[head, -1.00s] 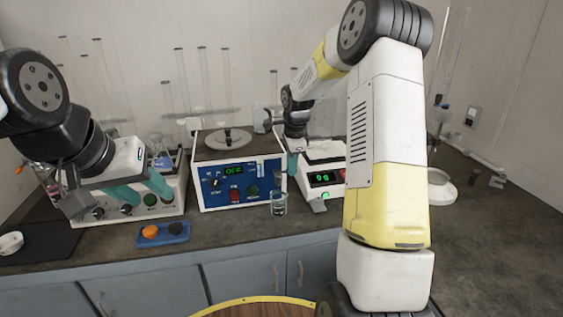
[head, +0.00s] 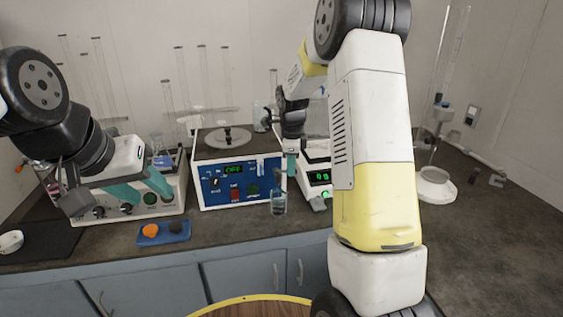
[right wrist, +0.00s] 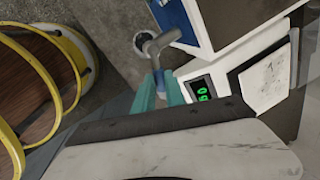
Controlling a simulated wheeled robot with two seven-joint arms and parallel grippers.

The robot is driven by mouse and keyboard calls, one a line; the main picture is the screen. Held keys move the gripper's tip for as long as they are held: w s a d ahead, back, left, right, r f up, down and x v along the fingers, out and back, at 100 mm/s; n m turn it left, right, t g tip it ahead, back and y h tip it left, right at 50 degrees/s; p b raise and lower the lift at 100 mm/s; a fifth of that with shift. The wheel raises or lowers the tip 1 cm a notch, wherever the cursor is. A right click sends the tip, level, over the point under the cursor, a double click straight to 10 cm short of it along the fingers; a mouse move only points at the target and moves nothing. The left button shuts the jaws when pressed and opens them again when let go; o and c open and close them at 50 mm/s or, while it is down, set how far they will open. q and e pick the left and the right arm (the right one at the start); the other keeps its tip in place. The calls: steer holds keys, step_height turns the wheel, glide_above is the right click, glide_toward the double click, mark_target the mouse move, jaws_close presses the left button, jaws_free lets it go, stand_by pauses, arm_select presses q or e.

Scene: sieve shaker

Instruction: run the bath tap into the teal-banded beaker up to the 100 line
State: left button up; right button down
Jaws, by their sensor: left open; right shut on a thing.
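The clear beaker (head: 278,205) stands on the bench in front of the blue-panelled bath (head: 238,187); bluish liquid shows in it, but its band and 100 line are too small to read. The grey bath tap (right wrist: 160,42) reaches out over the beaker's round rim (right wrist: 143,43) in the right wrist view. My right gripper (right wrist: 162,88) is shut on what looks like the tap's lever; the exact grip is partly hidden. It shows beside the bath's right front in the head view (head: 284,165). My left gripper (head: 140,192) is open and empty before the left-hand unit.
The bath display reads OFF. A balance (head: 319,178) with a green display stands right of the bath, partly behind my right arm. A blue tray (head: 163,233) with an orange thing lies front left. Tall glass tubes stand behind. Bench room is clear between tray and beaker.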

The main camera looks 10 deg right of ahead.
steer(key=c, duration=1.4)
jaws_free()
steer(key=shift+s+a+r, duration=0.1)
steer(key=shift+s+r, duration=0.15)
steer(key=shift+r, duration=1.05)
steer(key=shift+s+a+r, duration=0.1)
steer(key=shift+s+r, duration=0.15)
steer(key=shift+r, duration=1)
steer(key=shift+s+a+r, duration=0.1)
steer(key=shift+s+r, duration=0.15)
steer(key=shift+r, duration=1.05)
steer(key=shift+d, duration=0.1)
